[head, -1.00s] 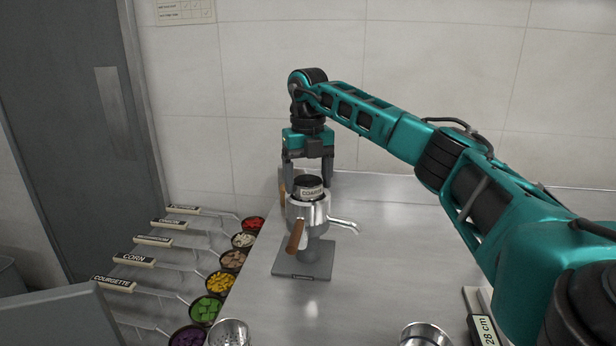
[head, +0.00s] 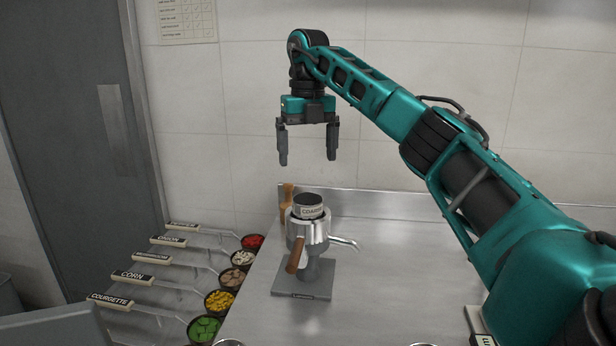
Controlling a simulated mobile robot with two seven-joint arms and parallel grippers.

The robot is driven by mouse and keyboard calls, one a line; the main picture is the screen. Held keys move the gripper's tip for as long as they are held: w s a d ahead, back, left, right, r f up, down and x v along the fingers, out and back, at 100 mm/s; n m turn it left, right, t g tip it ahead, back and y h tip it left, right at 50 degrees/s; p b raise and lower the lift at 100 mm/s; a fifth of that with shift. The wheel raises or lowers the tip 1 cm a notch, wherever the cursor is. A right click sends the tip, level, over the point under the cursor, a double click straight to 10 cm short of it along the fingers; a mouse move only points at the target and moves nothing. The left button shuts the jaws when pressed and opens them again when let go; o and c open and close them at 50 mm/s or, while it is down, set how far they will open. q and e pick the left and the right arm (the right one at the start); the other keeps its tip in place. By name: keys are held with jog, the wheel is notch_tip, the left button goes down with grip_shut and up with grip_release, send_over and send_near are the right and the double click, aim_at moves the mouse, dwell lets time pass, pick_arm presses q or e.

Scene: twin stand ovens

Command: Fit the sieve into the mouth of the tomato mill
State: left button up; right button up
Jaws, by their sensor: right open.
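The tomato mill (head: 311,229) is a shiny metal body on a grey base plate, with a spout to the right and a wooden handle hanging in front. The sieve (head: 309,211), a short cylinder with a dark top and a label reading COARSE, sits upright in the mill's mouth. Its upper part stands above the rim; its lower part is hidden inside. My right gripper (head: 307,158) is open and empty, pointing down above the sieve with a clear gap between. My left gripper is not in view.
A wooden piece (head: 287,198) stands behind the mill. Labelled handled pans of coloured vegetables line the left, including a green one (head: 205,329). Metal rims (head: 230,343) show at the bottom edge. The steel counter (head: 400,275) right of the mill is mostly clear.

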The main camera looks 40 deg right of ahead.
jog(key=shift+r, duration=1.05)
jog(key=shift+f, duration=0.1)
